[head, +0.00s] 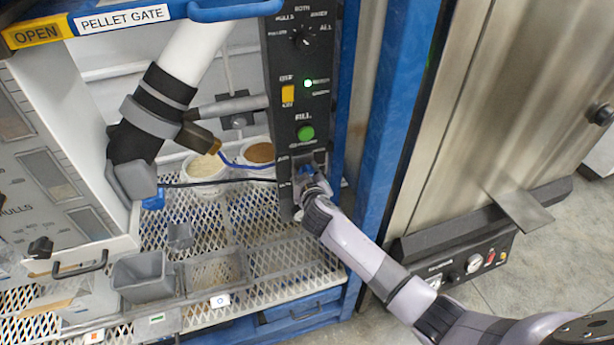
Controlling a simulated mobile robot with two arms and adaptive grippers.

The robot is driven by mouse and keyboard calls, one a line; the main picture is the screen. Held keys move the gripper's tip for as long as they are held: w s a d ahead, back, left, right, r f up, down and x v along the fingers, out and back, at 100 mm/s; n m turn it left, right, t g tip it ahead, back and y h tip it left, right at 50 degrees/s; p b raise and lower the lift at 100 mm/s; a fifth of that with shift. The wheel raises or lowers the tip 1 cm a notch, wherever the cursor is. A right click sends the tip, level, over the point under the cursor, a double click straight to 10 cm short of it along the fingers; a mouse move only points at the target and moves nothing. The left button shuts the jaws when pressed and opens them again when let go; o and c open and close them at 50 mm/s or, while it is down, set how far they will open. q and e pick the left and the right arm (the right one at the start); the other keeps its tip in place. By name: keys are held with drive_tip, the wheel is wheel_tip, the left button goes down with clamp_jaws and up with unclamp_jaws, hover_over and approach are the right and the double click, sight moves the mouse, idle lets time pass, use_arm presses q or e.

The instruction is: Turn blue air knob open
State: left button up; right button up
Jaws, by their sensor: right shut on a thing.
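The blue air knob (308,171) is at the lower end of the black control panel (294,97), below the green button. My right gripper (311,180) reaches it from the lower right and is shut on it. The gripper hides much of the knob, and I cannot tell which way the knob is turned. My left gripper is not in view.
A white pipe (193,50) with a black joint stands left of the panel. Tubs (203,168) of pellets and a grey bin (143,277) sit on the mesh shelf (265,222). A blue post (391,105) and steel cabinet (463,110) stand to the right.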

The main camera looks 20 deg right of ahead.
drive_tip(key=n+h+b, duration=0.1)
drive_tip(key=n+b, duration=0.1)
drive_tip(key=n+t+h+b, duration=0.1)
drive_tip(key=n+b, duration=0.1)
drive_tip(key=shift+a+f, duration=0.1)
drive_tip(key=shift+f, duration=0.25)
drive_tip(key=n+h+b, duration=0.1)
drive_tip(key=n+b, duration=0.1)
drive_tip(key=shift+t+b, duration=0.4)
drive_tip(key=shift+r+n+h+b, duration=0.15)
drive_tip(key=shift+n+h+b, duration=0.15)
drive_tip(key=shift+n+b, duration=0.4)
drive_tip(key=shift+t, duration=0.3)
drive_tip(key=o, duration=1.2)
